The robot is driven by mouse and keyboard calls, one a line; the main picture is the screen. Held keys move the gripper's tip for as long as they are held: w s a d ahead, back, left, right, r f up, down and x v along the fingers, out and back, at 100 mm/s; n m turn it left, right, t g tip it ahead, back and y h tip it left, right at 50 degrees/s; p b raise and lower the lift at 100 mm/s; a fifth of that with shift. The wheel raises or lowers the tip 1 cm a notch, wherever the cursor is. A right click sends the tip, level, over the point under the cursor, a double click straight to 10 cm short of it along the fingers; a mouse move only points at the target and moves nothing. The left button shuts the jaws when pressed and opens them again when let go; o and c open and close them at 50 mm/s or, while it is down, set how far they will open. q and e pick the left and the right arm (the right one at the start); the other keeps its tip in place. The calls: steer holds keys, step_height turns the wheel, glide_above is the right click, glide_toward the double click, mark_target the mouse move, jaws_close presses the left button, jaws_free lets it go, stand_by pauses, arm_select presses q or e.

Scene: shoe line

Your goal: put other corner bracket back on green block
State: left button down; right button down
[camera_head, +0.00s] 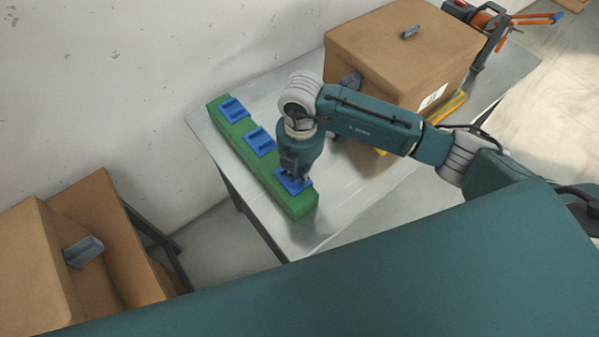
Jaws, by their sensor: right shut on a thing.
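A long green block (288,198) lies along the left edge of the light table. Two blue corner brackets sit on it, one at the far end (233,110) and one near the middle (260,141). My right gripper (297,178) points down over the near end of the block. It is shut on another blue corner bracket (293,186), which is at the block's top. The fingers hide part of this bracket, and I cannot tell whether it rests fully on the block. My left gripper is out of view.
A cardboard box (380,55) stands on the table (345,200) behind my right arm, with a yellow thing (446,107) beside it. An orange and black tool (487,22) is at the far right corner. More cardboard boxes (30,260) stand at lower left. A wall runs behind.

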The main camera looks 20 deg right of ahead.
steer(key=c, duration=1.3)
jaws_free()
steer(key=shift+r, duration=0.1)
steer(key=shift+r+p, duration=2.7)
steer(key=shift+r, duration=0.75)
steer(key=shift+f, duration=0.15)
